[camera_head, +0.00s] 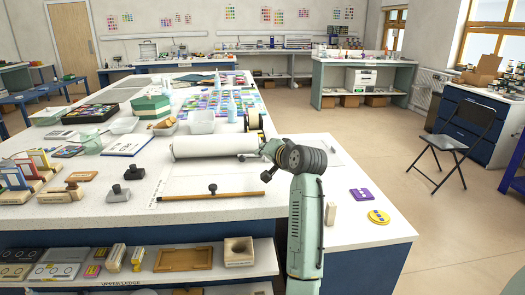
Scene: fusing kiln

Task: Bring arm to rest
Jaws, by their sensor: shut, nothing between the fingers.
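My arm (306,225) rises from the bottom of the view, right of the middle, and bends at a dark ringed joint above the worktop. My gripper (244,158) points left from there, small and partly hidden behind the joint. It is shut and empty. It is close to the right end of a white roll (215,146) lying on the worktop; I cannot tell whether they touch.
The long white worktop (240,211) holds a wooden rod (211,195), dark-knobbed blocks (119,192), and purple (361,195) and yellow (378,217) pieces. A lower shelf (133,277) carries a wooden tray (184,259). A folding chair (463,140) stands on open floor at right.

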